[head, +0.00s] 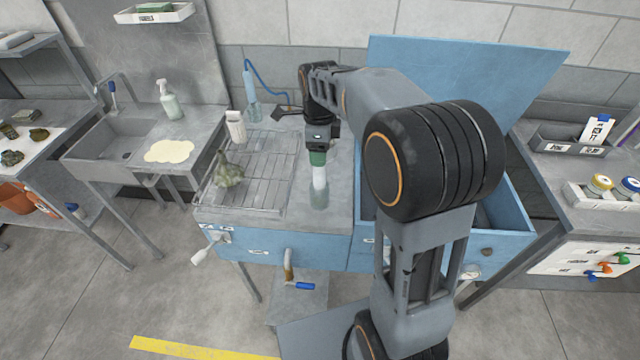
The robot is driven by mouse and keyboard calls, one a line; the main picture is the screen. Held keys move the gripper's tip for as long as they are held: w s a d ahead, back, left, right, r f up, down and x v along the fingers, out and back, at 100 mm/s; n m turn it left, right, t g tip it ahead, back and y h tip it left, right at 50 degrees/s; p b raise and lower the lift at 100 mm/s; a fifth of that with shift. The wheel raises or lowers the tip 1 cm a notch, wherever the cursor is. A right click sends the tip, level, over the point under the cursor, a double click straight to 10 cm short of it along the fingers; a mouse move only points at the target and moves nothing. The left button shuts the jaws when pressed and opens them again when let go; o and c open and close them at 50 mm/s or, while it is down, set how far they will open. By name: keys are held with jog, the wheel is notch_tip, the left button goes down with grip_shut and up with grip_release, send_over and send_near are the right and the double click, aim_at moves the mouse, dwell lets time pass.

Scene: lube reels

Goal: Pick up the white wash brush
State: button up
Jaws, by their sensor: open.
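A blue upright tool (249,82) with a hose stands behind. The raised blue lid (470,65) is behind my arm.

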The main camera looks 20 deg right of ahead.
aim_at(319, 179)
notch_tip(319, 179, down, 3)
jog(key=shift+f, duration=0.15)
jog(key=shift+c, duration=0.3)
grip_shut()
dwell(0.3)
